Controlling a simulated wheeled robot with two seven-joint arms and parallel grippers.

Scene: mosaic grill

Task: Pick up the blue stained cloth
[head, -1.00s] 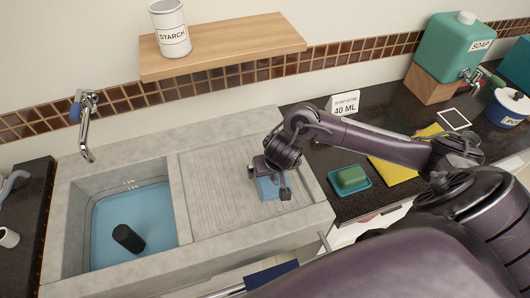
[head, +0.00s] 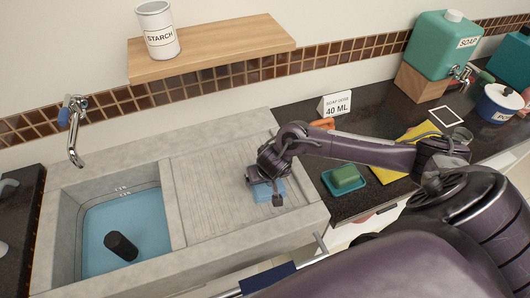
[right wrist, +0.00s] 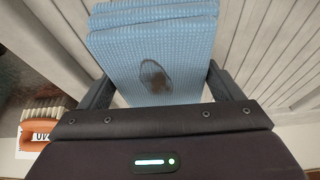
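The blue cloth (head: 268,193) lies folded on the ribbed stone drainboard beside the sink basin. In the right wrist view the cloth (right wrist: 185,55) shows several layers and a dark brown stain on its top. My right gripper (head: 266,184) is low over the cloth in the head view and hides part of it. In the right wrist view its two fingers (right wrist: 162,88) are spread wide, one on each side of the cloth. Whether they touch the cloth's edges is hard to tell. My left gripper is not in view.
The basin (head: 68,235) holds blue water and a black cylinder (head: 120,246). A green sponge (head: 345,176) in a teal dish, a yellow cloth (head: 388,174) and a dose sign (head: 337,104) are on the dark counter. A wooden shelf (head: 220,48) with a starch can is above.

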